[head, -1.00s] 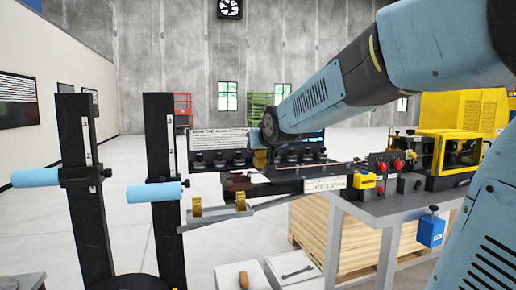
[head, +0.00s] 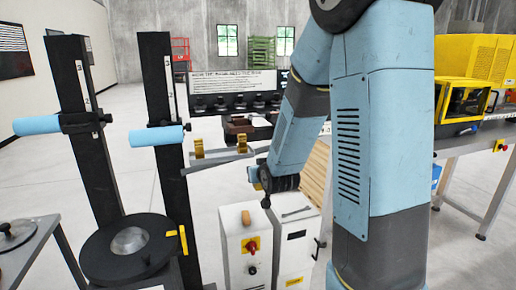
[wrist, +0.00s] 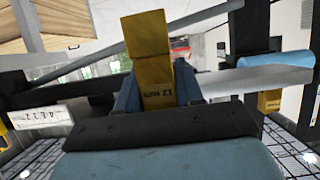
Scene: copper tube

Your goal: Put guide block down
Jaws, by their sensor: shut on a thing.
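The yellow guide block (wrist: 150,50) stands between the two blue fingers of my gripper (wrist: 158,88) in the wrist view. It carries dark printing with a number on its lower part. The gripper is shut on it. In the head view my gripper (head: 258,182) is at the low end of my arm, above the white cabinets and right of the grey rail; a little yellow of the block shows there. Two similar yellow blocks, one at the left (head: 199,148) and one at the right (head: 242,143), sit on the rail. The fingertips are small and partly hidden in the head view.
The grey rail (head: 215,163) reaches out from a black post (head: 170,160) with a blue handle. Two white cabinets (head: 245,250) stand below my gripper. A black round plate (head: 100,255) is at the lower left. The yellow machine (head: 475,75) stands at the right.

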